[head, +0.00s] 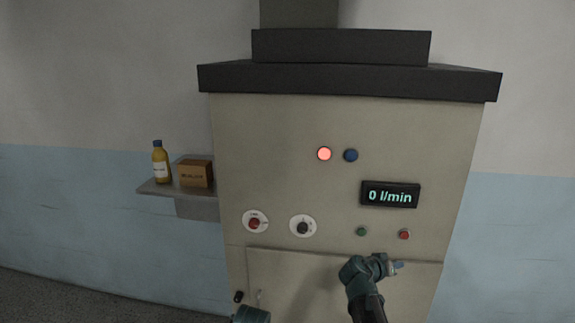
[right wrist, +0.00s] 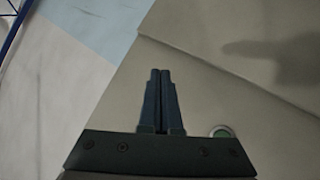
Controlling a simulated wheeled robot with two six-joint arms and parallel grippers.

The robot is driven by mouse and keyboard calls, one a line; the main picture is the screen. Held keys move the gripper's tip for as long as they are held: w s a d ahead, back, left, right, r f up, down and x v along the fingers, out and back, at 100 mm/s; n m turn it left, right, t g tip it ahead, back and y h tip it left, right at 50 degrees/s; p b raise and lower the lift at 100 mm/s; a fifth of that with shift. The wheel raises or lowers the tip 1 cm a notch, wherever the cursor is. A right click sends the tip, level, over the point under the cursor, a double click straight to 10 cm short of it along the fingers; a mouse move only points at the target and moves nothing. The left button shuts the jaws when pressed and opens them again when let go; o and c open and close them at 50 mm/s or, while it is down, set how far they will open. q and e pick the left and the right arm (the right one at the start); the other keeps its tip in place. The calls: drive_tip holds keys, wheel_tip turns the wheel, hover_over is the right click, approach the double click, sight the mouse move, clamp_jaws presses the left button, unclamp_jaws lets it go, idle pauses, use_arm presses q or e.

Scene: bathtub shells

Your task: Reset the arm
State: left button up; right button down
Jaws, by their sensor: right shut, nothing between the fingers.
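My right gripper (head: 398,265) is in front of the lower part of a beige machine cabinet (head: 280,125), just below a red button (head: 404,234) and a green button (head: 361,231). In the right wrist view the right gripper (right wrist: 160,75) has its two fingers together with nothing between them. A green button (right wrist: 221,132) shows beside the fingers in that view. Part of my left arm (head: 251,315) shows at the bottom edge of the head view; its fingers are not visible.
The cabinet carries a lit red lamp (head: 324,154), a blue button (head: 351,155), a display (head: 390,195) reading 0 l/min, a red knob (head: 255,222) and a black knob (head: 303,227). A shelf (head: 155,189) at left holds a yellow bottle (head: 160,165) and a brown box (head: 196,174).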

drive_tip(key=s+a+f+n+g+y, duration=0.2)
drive_tip(key=s+a+f, duration=0.3)
drive_tip(key=s+a, duration=0.3)
drive_tip(key=s+a+f+n+g+y+b, duration=0.1)
drive_tip(key=s+a+f+n+y, duration=0.3)
drive_tip(key=s+a, duration=0.4)
drive_tip(key=s+a+f+n+g+y, duration=0.3)
drive_tip(key=s+a, duration=0.5)
drive_tip(key=a, duration=0.7)
wheel_tip(320, 180, down, 3)
drive_tip(key=shift+a+r+g+y+b, duration=0.2)
drive_tip(key=shift+a+g+y+b, duration=0.2)
drive_tip(key=shift+g, duration=0.2)
